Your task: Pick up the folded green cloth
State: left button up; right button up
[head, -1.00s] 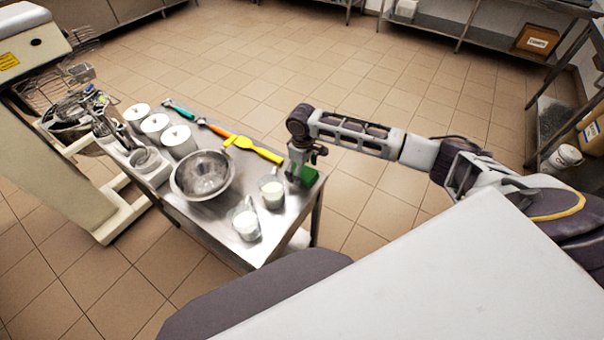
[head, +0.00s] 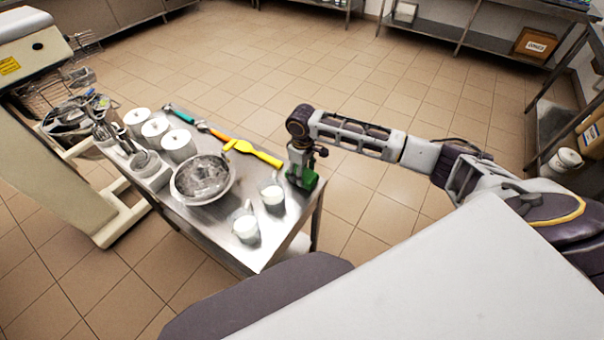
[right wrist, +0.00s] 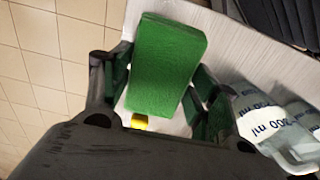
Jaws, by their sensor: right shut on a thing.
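The folded green cloth (head: 307,180) is at the right corner of the metal table. In the right wrist view it shows as a thick green block (right wrist: 168,62) between the two fingers. My right gripper (head: 300,172) points down over the table corner and is shut on the cloth. Its fingers (right wrist: 160,95) also show in the right wrist view, one on each side of the cloth. I cannot tell whether the cloth still touches the table. My left gripper is not in view.
On the metal table (head: 215,236) stand two measuring jugs (head: 246,228), a steel bowl (head: 188,196), several white-lidded canisters (head: 178,146) and a yellow spatula (head: 262,155). The jugs are close to the cloth. The tiled floor beyond the table is clear.

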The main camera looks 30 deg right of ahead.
aim_at(307, 172)
jog(key=shift+r, duration=4.4)
jog(key=shift+m, duration=0.4)
jog(key=shift+d, duration=0.1)
jog(key=m, duration=0.1)
jog(key=d+m, duration=0.1)
jog(key=m, duration=0.1)
jog(key=shift+s+d+r, duration=0.1)
jog(key=shift+s+d, duration=0.05)
jog(key=shift+s, duration=0.15)
jog(key=a+r+m, duration=0.1)
jog(key=a+m, duration=0.1)
jog(key=a, duration=0.4)
jog(key=shift+w+r, duration=0.3)
jog(key=shift+r, duration=0.1)
jog(key=shift+a, duration=0.1)
